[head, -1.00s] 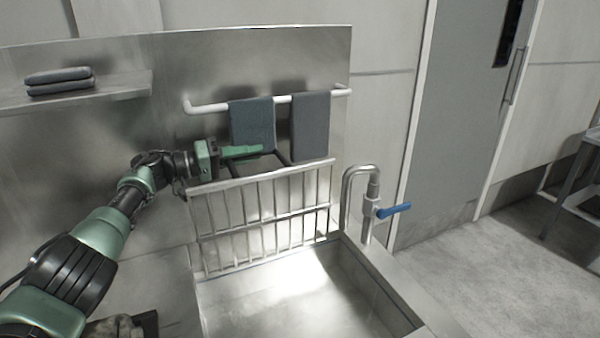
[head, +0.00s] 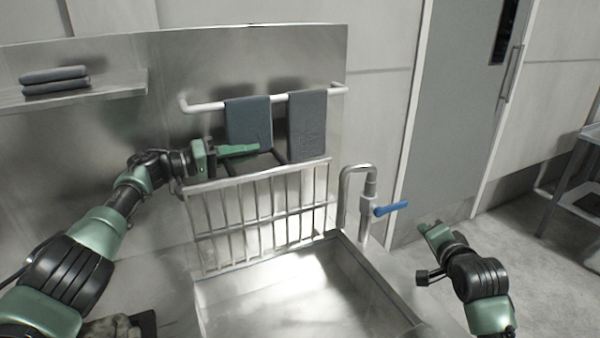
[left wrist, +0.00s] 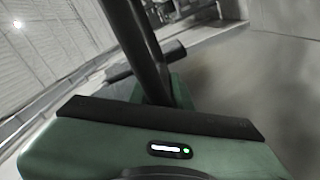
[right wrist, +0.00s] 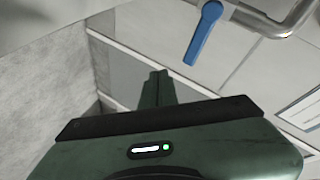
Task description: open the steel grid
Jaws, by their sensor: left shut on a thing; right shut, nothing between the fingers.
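The steel grid (head: 262,215) stands upright at the back edge of the sink, in front of the steel back panel. A dark bar handle (head: 272,157) shows at its top edge; the same bar shows in the left wrist view (left wrist: 148,50). My left gripper (head: 240,151) is at the grid's top, shut on this dark handle; its fingers hide part of the bar. My right gripper (head: 431,233) is shut and empty, to the right of the sink and well apart from the grid. It also shows in the right wrist view (right wrist: 157,85).
The sink basin (head: 395,310) lies in front of the grid. A tap with a blue lever (head: 391,209) rises at its right rim. Grey towels (head: 308,127) hang on a white rail (head: 205,106) behind the grid. A shelf (head: 115,90) is at left.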

